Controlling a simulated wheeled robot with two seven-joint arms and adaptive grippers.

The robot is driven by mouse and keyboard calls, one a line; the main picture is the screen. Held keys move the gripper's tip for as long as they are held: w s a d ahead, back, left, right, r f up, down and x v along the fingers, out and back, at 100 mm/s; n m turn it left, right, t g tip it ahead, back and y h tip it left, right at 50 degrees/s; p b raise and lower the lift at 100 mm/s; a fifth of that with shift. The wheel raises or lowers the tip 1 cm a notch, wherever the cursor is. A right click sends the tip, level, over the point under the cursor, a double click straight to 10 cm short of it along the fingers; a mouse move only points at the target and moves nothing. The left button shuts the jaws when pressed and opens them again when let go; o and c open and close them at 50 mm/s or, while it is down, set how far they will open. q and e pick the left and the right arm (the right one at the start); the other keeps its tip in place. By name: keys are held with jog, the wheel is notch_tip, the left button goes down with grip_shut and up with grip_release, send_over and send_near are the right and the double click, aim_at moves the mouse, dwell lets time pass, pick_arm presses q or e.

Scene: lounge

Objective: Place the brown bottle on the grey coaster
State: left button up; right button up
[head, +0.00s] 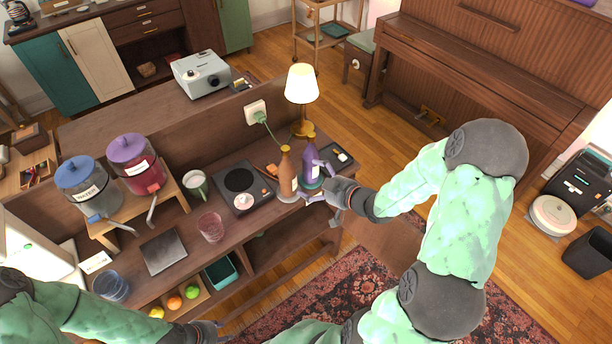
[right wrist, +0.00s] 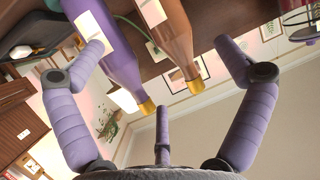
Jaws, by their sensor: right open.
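The brown bottle (head: 286,174) stands upright near the right end of the console, on a light round base. It also shows in the right wrist view (right wrist: 172,32). A purple bottle (head: 310,160) stands close beside it, to the right. My right gripper (head: 314,182) is open at the purple bottle, which is nearer to it than the brown one. In the right wrist view both bottles reach between its spread fingers; contact is unclear. A dark grey square coaster (head: 163,251) lies bare further left. My left gripper (head: 207,331) is low at the bottom edge; its fingers are unclear.
A black hot plate (head: 256,182), a green mug (head: 195,183) and a pink glass (head: 211,227) stand between the bottles and the coaster. Two drink dispensers (head: 140,172) stand on a wooden riser behind the coaster. A lamp (head: 302,84) rises behind the bottles.

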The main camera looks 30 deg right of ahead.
jog(key=s+a+f+m+g, duration=0.35)
jog(key=a+f+g, duration=0.25)
jog(key=a+f, duration=0.85)
jog(key=s+a+f+m+g, duration=0.2)
jog(key=s+a+f+g, duration=0.4)
jog(key=s+a+f, duration=0.3)
jog(key=s+f, duration=0.2)
jog(key=s, duration=0.2)
jog(key=shift+a+g+y, duration=0.25)
jog(key=shift+g+y, duration=0.05)
jog(key=shift+y, duration=0.1)
